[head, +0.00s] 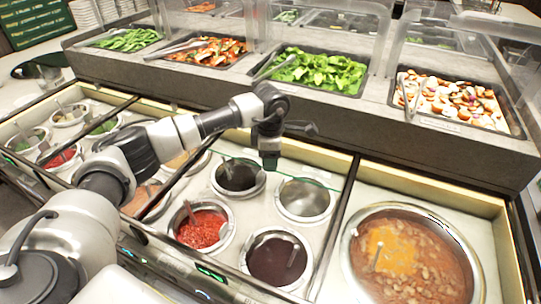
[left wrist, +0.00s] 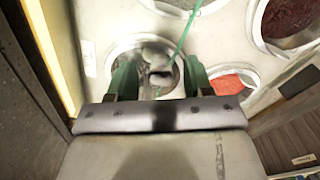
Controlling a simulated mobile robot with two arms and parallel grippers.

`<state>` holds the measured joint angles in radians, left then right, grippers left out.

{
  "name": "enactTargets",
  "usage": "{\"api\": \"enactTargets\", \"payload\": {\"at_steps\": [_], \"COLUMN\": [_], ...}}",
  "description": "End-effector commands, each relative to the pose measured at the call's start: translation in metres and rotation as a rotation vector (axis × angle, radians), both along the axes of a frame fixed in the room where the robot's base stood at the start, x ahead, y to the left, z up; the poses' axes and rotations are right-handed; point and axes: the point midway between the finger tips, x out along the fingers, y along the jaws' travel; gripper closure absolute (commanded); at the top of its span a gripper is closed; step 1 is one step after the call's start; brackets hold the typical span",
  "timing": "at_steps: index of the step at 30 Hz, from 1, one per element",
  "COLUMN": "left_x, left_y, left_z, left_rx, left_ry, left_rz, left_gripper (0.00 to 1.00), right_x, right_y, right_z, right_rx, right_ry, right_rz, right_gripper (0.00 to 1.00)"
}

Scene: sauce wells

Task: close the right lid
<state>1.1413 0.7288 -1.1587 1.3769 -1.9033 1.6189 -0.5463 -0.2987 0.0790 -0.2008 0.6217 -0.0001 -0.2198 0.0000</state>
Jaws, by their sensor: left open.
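A thin green edge, which looks like the rim of a clear glass lid (head: 318,182), crosses the middle section of sauce wells in the head view. The rest of that pane is hard to make out, and I cannot tell how far it covers the wells. The green edge also shows in the left wrist view (left wrist: 186,32). My left gripper (head: 270,162) points down over the back of the middle section, close to this edge. In the left wrist view its two fingers (left wrist: 158,75) are apart with no object clearly held between them. I cannot tell if they touch the glass.
Wells of dark sauce (head: 238,177), red sauce (head: 203,228), brown sauce (head: 275,260) and a pale one (head: 304,199) sit below. A large bean pot (head: 408,262) is at right. A raised counter (head: 400,140) with food trays and clear guards stands behind.

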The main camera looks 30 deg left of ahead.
Motion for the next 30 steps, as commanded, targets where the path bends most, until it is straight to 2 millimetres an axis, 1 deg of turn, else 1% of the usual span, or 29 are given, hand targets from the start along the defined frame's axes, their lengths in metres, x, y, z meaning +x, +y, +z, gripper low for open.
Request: {"api": "enactTargets", "payload": {"at_steps": [8,18,30], "left_x": [0.0,0.0,-0.0001], "left_y": [-0.0002,-0.0003,-0.0004], "left_z": [-0.0019,-0.0016,-0.0022], "left_rx": [0.0,0.0,0.0], "left_ry": [0.0,0.0,0.0], "left_rz": [-0.001,-0.001,-0.001], "left_gripper": [0.49,1.0,1.0], "right_x": [-0.0008,-0.0013,-0.0013], "right_y": [-0.0026,-0.0028,-0.0026], "right_z": [-0.0001,-0.0001,-0.0017], "right_rx": [-0.003,-0.004,-0.004], "right_ry": [0.001,0.002,0.002], "right_rz": [0.001,0.0,0.0], "right_gripper": [0.53,0.53,0.53]}}
